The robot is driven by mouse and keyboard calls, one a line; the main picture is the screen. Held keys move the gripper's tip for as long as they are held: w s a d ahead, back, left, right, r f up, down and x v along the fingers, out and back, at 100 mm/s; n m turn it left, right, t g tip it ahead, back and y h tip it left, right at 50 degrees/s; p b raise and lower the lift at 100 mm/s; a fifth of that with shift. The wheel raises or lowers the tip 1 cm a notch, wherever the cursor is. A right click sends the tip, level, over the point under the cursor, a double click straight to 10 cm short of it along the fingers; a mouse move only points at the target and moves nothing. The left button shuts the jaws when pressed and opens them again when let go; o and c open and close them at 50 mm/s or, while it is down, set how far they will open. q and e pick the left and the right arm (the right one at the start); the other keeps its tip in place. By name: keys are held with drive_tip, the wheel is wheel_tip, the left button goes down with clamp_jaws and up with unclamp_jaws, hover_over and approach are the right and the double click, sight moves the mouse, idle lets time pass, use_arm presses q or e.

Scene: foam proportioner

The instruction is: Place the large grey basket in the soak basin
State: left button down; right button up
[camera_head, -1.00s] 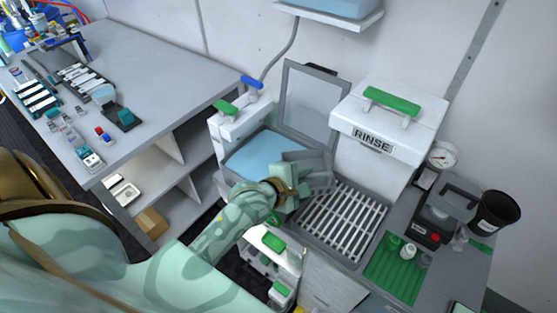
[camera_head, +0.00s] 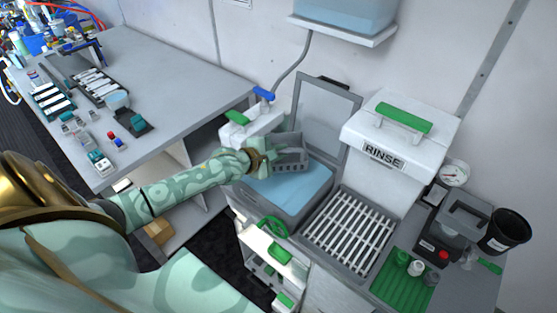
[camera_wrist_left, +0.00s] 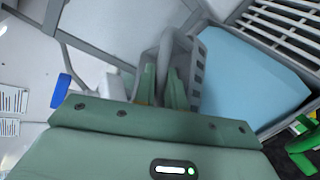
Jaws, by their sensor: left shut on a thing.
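The large grey basket (camera_head: 291,157) is held by my left gripper (camera_head: 268,160) above the far left part of the soak basin. It also shows in the left wrist view (camera_wrist_left: 197,70), where my left gripper (camera_wrist_left: 164,85) is shut on its grey handle or wall; the fingers hide part of it. The soak basin (camera_head: 283,211) is a grey tub with light blue liquid, its grey lid standing open behind. In the left wrist view the blue liquid (camera_wrist_left: 245,85) lies to the right of the basket. I cannot tell whether the basket touches the liquid. My right gripper is not in view.
A slatted drain rack (camera_head: 348,230) lies right of the basin, before the white RINSE unit (camera_head: 400,135) with a green handle. A blue-handled tap (camera_head: 264,94) stands at the back left. A green mat (camera_head: 405,283) with small bottles is at the right.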

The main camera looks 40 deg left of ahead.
sight(278, 171)
use_arm(q)
drive_tip(key=shift+w+a+f+b, duration=0.15)
drive_tip(key=shift+f+b, duration=0.25)
drive_tip(key=shift+f, duration=1.4)
drive_tip(key=shift+f, duration=0.1)
drive_tip(key=shift+f, duration=0.1)
drive_tip(key=c, duration=1.4)
unclamp_jaws()
drive_tip(key=shift+f, duration=0.1)
drive_tip(key=shift+c, duration=0.2)
drive_tip(key=shift+r, duration=0.3)
drive_tip(key=p+v, duration=0.3)
drive_tip(key=v, duration=0.9)
drive_tip(key=shift+r, duration=0.1)
